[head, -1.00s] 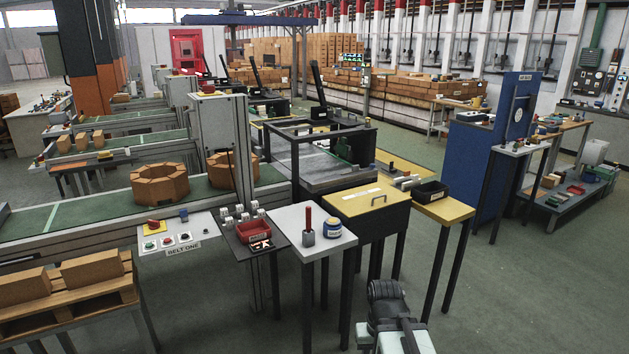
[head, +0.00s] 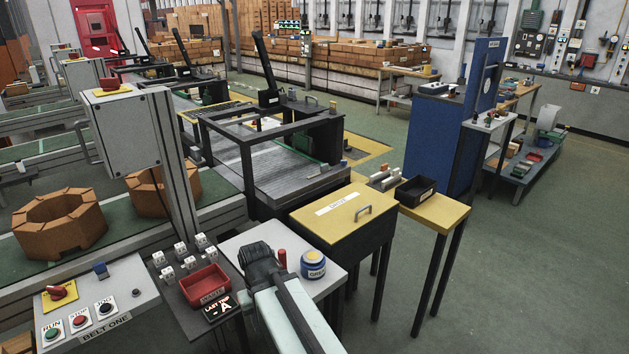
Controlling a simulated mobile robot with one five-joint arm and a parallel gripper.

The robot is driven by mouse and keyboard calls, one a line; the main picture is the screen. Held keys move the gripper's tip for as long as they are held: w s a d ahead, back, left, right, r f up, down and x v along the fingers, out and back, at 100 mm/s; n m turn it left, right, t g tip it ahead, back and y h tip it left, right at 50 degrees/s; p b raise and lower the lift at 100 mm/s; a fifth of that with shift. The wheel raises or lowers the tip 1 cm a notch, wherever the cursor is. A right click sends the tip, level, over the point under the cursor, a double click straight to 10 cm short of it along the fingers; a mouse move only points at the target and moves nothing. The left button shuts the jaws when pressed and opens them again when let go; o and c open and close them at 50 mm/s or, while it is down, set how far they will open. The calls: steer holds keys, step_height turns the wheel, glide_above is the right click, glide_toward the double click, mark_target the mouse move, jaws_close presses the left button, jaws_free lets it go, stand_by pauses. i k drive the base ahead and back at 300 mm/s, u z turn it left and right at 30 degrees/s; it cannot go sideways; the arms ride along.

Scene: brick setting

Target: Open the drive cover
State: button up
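The drive cover (head: 322,226) is a yellow lid on a dark box-like stand, right of centre. It lies flat and closed, with a white label and a grey bar handle (head: 363,212) near its right side. My gripper (head: 256,255) is dark, at the end of my pale arm, low in the middle of the picture. It appears over the small light-topped table, to the left of the cover and apart from it. Its fingers are seen from behind, so their opening is hidden.
A blue-and-yellow jar (head: 313,264) and a red-handled item (head: 282,259) stand on the light table beside my arm. A black bin (head: 416,191) sits on the yellow side table to the right. A control panel (head: 98,310) is at lower left. Open floor lies at right.

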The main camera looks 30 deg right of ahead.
mark_target(335, 215)
steer(key=i, duration=0.95)
steer(key=z, duration=0.05)
